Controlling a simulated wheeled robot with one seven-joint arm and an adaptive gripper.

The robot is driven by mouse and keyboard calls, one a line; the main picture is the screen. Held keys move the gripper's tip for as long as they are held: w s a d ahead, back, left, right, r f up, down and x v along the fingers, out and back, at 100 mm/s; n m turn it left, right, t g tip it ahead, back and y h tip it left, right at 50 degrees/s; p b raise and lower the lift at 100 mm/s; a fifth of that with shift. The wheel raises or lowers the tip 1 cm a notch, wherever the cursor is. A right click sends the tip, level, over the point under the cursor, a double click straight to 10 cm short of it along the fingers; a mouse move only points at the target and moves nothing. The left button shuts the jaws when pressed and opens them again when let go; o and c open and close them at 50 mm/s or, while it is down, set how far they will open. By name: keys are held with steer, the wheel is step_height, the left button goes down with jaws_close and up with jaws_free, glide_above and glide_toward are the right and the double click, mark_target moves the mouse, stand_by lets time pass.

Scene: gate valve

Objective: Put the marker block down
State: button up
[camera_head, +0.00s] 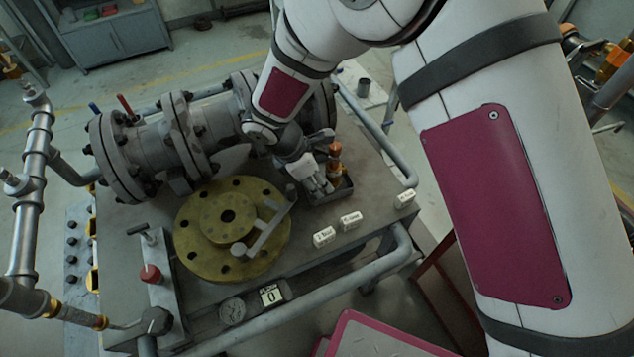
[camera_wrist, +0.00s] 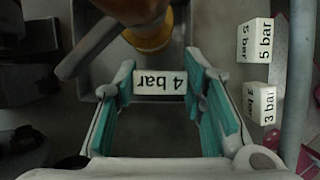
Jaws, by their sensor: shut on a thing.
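My gripper (camera_head: 323,192) is over the small dark tray (camera_head: 343,189) at the right of the yellow-brass flange in the head view. In the wrist view my gripper (camera_wrist: 161,80) is shut on a white marker block (camera_wrist: 160,83) lettered "4 bar", held between its teal-lined fingertips. The grey tray (camera_wrist: 165,115) shows behind the block; I cannot tell whether the block touches it. In the head view the held block is not clearly visible.
An orange-brown object (camera_head: 335,160) stands at the tray. The brass flange (camera_head: 200,250) and a rail (camera_head: 385,258) are close.

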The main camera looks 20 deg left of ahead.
steer(key=shift+s+d+f, duration=0.1)
steer(key=shift+s+f, duration=0.15)
steer(key=shift+f, duration=0.8)
steer(key=shift+w+f, duration=0.25)
steer(key=shift+f, duration=0.05)
steer(key=shift+c, duration=0.8)
steer(key=shift+r, duration=0.1)
steer(key=shift+c, duration=0.8)
steer(key=o, duration=1.3)
steer(key=shift+r, duration=0.1)
steer(key=v, duration=1.2)
steer(key=shift+r, duration=0.1)
